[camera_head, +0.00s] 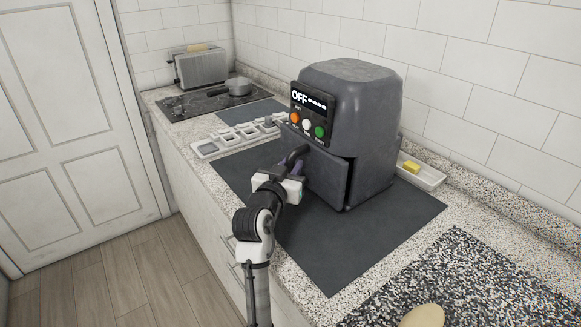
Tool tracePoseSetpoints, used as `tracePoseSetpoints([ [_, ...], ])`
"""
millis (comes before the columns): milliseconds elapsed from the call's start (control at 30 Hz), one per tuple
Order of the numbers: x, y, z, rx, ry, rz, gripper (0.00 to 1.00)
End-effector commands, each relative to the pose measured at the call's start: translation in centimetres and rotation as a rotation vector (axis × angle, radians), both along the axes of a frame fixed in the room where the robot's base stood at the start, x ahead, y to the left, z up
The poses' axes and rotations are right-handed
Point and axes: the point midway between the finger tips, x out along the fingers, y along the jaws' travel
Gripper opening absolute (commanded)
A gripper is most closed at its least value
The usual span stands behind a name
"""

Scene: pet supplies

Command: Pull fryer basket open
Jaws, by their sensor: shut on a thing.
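A dark grey air fryer (355,110) stands on a dark mat (335,255) on the speckled counter. Its front panel shows "OFF" above orange, white and green buttons. The fryer basket (327,180) is the lower front drawer; a narrow dark gap shows along its right edge, and how far out it sits is hard to tell. My gripper (295,166) is shut on the basket's dark handle (298,153), in front of the drawer. The gripper partly hides the handle and the drawer's left part.
A pale compartment tray (205,150) lies left of the fryer. A toaster (201,68) and a pot (238,86) stand at the back left. A white dish with a yellow sponge (411,167) is on the right. Floor (120,280) is free in front of the counter.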

Motion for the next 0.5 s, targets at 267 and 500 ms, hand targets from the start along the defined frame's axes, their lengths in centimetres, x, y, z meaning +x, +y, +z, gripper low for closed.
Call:
tracePoseSetpoints([
  [267, -1.1, 1.8, -0.3, -0.002, 0.000, 0.005, 0.00],
  [500, -5.1, 7.4, -0.4, -0.002, -0.002, 0.007, 0.00],
])
